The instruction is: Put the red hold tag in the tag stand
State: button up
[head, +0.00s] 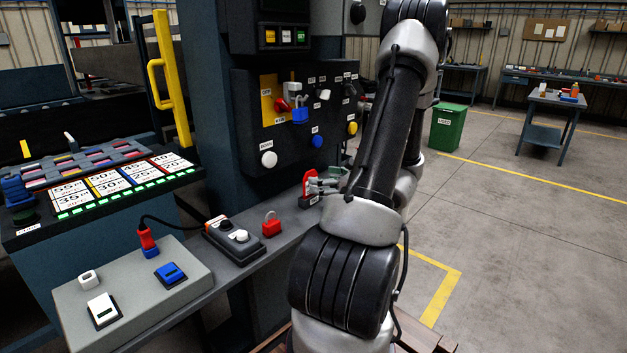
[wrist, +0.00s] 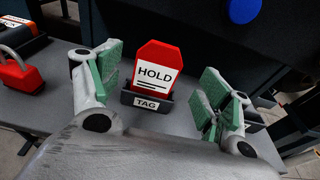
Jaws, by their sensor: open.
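The red hold tag (wrist: 159,58) stands upright in the dark tag stand (wrist: 130,98) in the wrist view, its white HOLD label facing the camera. The stand carries a TAG label and sits on the grey shelf. In the head view the red tag (head: 309,182) and the stand (head: 306,201) show small, partly hidden by my gripper. My gripper (wrist: 160,88) is open, with one green-padded finger to the left of the tag and the other to the right. Both fingers appear apart from the tag.
A red padlock (wrist: 20,72) lies on the shelf to the left, also in the head view (head: 271,225).

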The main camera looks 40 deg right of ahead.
jog(key=v, duration=0.5)
jog(key=s+a+r+n+g+y, duration=0.1)
jog(key=a+r+n+g+y, duration=0.2)
jog(key=a+n, duration=0.45)
jog(key=s+a+r+n+g+y, duration=0.1)
jog(key=a+r+n+g, duration=0.3)
jog(key=a, duration=0.6)
jog(key=s+a+r+n+g+y, duration=0.15)
jog(key=a+n+g, duration=0.25)
jog(key=a+n, duration=0.4)
jog(key=s+a+r+n+h, duration=0.2)
jog(key=s+r+n+h, duration=0.5)
jog(key=n, duration=0.8)
jog(key=shift+s+a+r, duration=0.2)
jog(key=shift+s+r, duration=0.3)
jog(key=shift+n, duration=0.25)
